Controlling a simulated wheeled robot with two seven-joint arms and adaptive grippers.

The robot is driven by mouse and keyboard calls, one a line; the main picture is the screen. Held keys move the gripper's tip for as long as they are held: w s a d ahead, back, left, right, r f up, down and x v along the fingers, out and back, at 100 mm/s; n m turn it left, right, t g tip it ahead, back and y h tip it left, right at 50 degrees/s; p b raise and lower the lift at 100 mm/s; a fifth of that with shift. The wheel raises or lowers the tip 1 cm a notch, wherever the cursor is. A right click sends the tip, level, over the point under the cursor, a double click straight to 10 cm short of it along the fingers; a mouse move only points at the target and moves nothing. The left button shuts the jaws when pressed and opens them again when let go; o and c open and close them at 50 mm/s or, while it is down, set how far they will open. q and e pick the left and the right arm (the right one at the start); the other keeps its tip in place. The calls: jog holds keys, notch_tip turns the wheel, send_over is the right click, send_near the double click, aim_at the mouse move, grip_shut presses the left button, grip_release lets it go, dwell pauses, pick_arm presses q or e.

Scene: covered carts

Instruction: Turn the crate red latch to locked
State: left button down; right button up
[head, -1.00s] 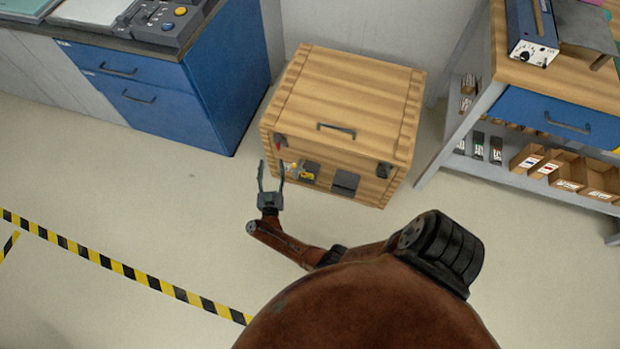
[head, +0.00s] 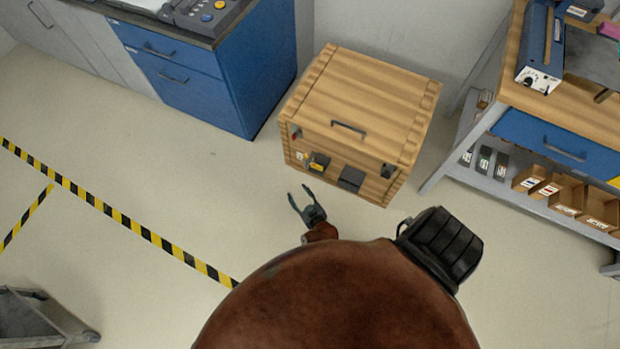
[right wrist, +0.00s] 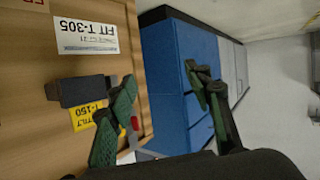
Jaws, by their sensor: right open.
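The wooden crate (head: 362,95) stands on the floor against the wall, with a grey handle on its lid. Its red latch (head: 296,134) is small, at the upper left of the front face; its exact turn is too small to tell. A dark latch (head: 387,171) sits at the front's right side. My right gripper (head: 299,192) is open and empty, in front of the crate and apart from the latch. In the right wrist view the crate front (right wrist: 40,115) fills the left side. A small red patch (right wrist: 134,122) shows beside one finger, partly hidden. My left gripper is not in view.
A blue drawer cabinet (head: 205,80) stands left of the crate. A workbench with a blue drawer (head: 555,140) and small bins stands at right. A grey cart corner (head: 40,318) shows at lower left. Floor before the crate is clear, with striped tape (head: 120,225).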

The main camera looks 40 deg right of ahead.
pick_arm(q)
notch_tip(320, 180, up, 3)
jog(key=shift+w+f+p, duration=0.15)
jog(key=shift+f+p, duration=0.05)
jog(key=shift+p, duration=0.65)
pick_arm(e)
jog(key=s+f+n+g+y, duration=0.1)
jog(key=s+f, duration=0.2)
jog(key=s, duration=0.4)
jog(key=shift+s+a+f+g+y, duration=0.2)
jog(key=shift+a+f+g+y, duration=0.1)
jog(key=shift+a+f+g, duration=0.1)
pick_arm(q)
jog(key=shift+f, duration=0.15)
pick_arm(e)
jog(key=shift+s, duration=0.1)
